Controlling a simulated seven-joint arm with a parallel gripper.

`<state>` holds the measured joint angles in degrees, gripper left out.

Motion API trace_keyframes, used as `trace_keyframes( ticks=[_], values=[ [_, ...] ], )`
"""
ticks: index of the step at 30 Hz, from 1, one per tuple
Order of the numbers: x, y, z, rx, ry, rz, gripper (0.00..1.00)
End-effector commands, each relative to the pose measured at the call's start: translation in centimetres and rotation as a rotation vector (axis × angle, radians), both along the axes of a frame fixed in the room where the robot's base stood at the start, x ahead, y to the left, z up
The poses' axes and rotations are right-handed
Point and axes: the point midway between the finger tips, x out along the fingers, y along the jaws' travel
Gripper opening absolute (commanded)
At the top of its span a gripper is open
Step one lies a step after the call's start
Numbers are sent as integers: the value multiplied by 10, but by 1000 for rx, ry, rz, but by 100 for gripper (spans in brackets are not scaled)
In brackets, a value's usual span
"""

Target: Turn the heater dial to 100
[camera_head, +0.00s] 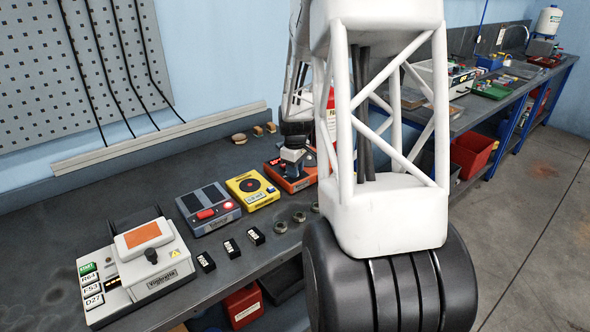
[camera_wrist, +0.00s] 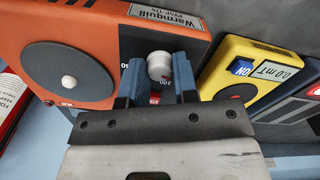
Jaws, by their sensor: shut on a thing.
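The heater (camera_head: 305,184) is an orange box on the bench, partly hidden behind my arm. It also shows in the wrist view (camera_wrist: 60,30), with a dark round plate and a label reading Warmquill. Its dial is a white round knob (camera_wrist: 160,65) with a small red mark. My gripper (camera_wrist: 159,80) has its blue fingers shut on the dial, one at each side. It also shows from above in the head view (camera_head: 292,166). Part of the printed scale is visible around the knob, but the fingers hide much of it. I cannot tell the exact setting.
A yellow device (camera_head: 252,187) with a small display stands beside the heater. A grey device with a red button (camera_head: 208,209) and a white instrument (camera_head: 138,270) stand further left. Small black blocks (camera_head: 231,248) and metal rings (camera_head: 281,227) lie along the bench front.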

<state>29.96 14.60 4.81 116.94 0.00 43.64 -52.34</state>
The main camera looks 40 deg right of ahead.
Motion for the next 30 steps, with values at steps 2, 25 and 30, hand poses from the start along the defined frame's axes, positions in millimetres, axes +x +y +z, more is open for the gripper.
trace_keyframes(
  ticks=[2, 25, 30],
  values=[
    [0, 0, 0, 0, 0, -6, 4],
    [0, 0, 0, 0, 0, -455, 4],
    [0, 0, 1, -1, -1, -591, 4]
  ],
)
